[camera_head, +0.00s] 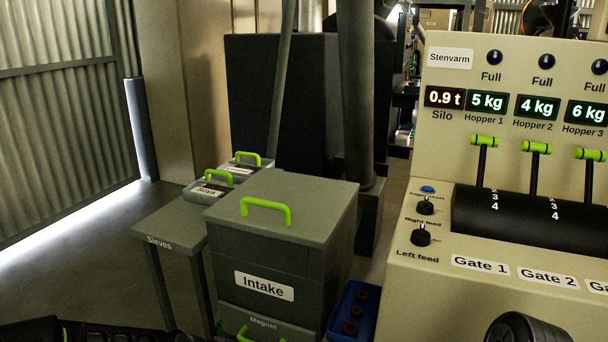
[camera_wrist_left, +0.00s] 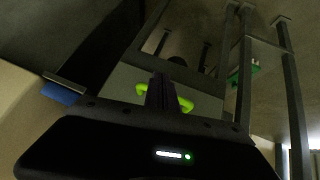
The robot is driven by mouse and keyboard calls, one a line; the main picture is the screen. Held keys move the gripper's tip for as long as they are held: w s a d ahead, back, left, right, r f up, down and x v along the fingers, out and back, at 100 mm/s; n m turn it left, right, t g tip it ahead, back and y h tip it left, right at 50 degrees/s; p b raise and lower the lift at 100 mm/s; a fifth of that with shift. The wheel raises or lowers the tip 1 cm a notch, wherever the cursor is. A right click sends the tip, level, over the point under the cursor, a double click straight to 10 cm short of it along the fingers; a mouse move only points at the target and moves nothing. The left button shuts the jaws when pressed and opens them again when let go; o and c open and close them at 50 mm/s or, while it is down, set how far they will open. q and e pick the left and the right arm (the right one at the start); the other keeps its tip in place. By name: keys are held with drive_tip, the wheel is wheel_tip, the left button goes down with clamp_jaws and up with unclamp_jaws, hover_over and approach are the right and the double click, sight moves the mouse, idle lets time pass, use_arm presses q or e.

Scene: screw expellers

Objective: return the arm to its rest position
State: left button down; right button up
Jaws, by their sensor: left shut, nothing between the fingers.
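My left gripper (camera_wrist_left: 163,92) shows in the left wrist view with its dark fingers together and nothing between them. A green handle (camera_wrist_left: 185,104) on a grey surface lies behind the fingers, partly hidden by them. I cannot tell whether they touch it. In the head view, dark parts of my left arm (camera_head: 85,331) show at the bottom left edge; its fingertips cannot be made out there. My right gripper is in neither view.
The grey Intake box (camera_head: 312,239) with a green lid handle stands at centre, a Magnet drawer (camera_head: 264,322) below. The Sieves table (camera_head: 160,232) is left of it. A blue bin (camera_head: 355,304) and the control panel (camera_head: 450,215) are to the right.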

use_arm(q)
drive_tip(key=s+d+f+n+g, duration=0.2)
drive_tip(key=s+f, duration=0.5)
drive_tip(key=s, duration=0.3)
drive_tip(key=s+d+f+n+g+y, duration=0.1)
drive_tip(key=s+d+f+n, duration=0.15)
drive_tip(key=s+f, duration=0.5)
drive_tip(key=s+d+f+n+g, duration=0.15)
drive_tip(key=s+f, duration=0.35)
drive_tip(key=s, duration=0.6)
wheel_tip(320, 180, up, 18)
drive_tip(key=p, duration=1.8)
drive_tip(key=shift+s+d+r+g+p, duration=0.2)
drive_tip(key=shift+s+d+g+p, duration=0.05)
drive_tip(key=shift+d+g+p, duration=0.1)
drive_tip(key=shift+f, duration=0.1)
